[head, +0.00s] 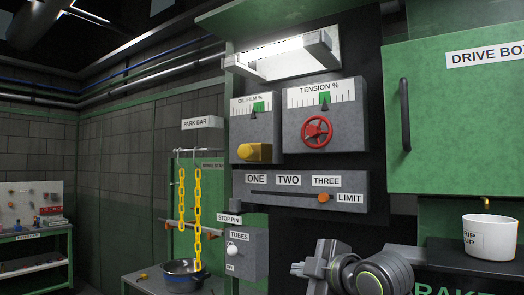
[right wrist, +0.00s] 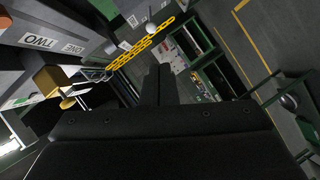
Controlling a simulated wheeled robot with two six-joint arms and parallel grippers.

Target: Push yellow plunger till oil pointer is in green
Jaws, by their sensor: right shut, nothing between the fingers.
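The yellow plunger (head: 254,152) sticks out of the lower front of the grey OIL FILM % box (head: 240,128). On the gauge above it, a small dark pointer (head: 253,114) stands near the left edge of the green band (head: 259,106); whether it is inside is too small to tell. My right gripper (head: 298,268) is low in the head view, below and right of the plunger, and apart from it. In the right wrist view its fingers (right wrist: 158,84) are together and empty. A yellow block there (right wrist: 49,79), likely the plunger, is left of them. My left gripper is not in view.
The TENSION % box with a red wheel (head: 317,130) is right of the plunger. Below is a slider panel (head: 280,200) with an orange knob. Yellow chains (head: 182,205) hang at left above a dark pot (head: 183,272). A white cup (head: 490,238) stands at right.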

